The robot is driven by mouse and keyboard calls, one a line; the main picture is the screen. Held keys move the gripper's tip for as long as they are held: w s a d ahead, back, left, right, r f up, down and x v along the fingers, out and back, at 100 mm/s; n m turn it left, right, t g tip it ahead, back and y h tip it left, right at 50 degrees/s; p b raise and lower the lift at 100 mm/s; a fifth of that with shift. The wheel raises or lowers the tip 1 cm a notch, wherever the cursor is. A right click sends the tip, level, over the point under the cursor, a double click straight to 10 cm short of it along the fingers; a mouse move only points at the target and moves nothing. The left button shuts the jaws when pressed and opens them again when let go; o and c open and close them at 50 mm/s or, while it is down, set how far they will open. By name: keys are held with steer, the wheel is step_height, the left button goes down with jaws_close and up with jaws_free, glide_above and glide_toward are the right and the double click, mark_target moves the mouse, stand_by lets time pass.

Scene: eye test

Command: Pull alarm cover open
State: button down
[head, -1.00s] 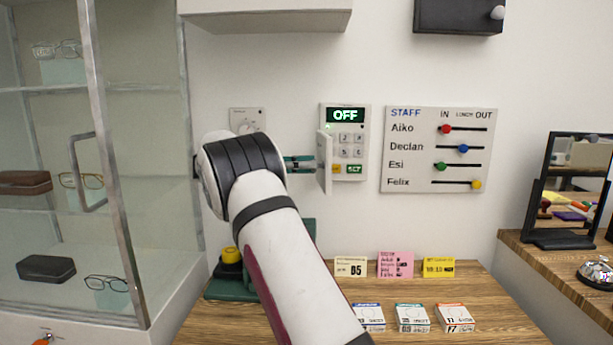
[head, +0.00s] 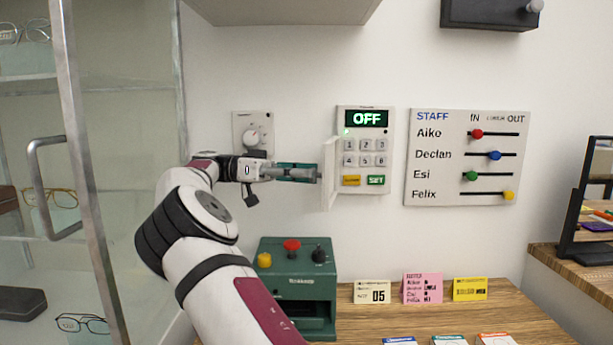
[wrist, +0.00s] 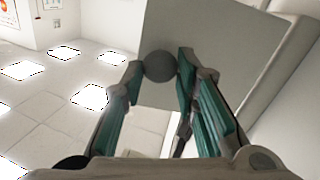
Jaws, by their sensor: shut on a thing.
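The alarm panel (head: 365,150) on the wall has an OFF display, number keys and a SET key, all uncovered. Its pale cover (head: 330,165) stands swung out from the wall at the panel's left side, seen nearly edge-on. My gripper (head: 316,173) comes from the left and is shut on the cover's knob. In the wrist view, the round grey knob (wrist: 160,66) sits between the green finger pads, in front of the flat cover (wrist: 205,45). The pads hide part of the cover there.
A dial plate (head: 252,133) is on the wall behind my wrist. A green machine (head: 297,285) with knobs stands below my gripper. A glass cabinet (head: 120,180) is at left, a staff board (head: 462,158) at right. Cards (head: 422,289) stand on the wooden counter.

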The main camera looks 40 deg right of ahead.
steer(key=shift+w, duration=0.3)
steer(key=shift+m, duration=0.3)
steer(key=c, duration=1.2)
jaws_free()
steer(key=shift+c, duration=0.2)
steer(key=shift+s, duration=0.1)
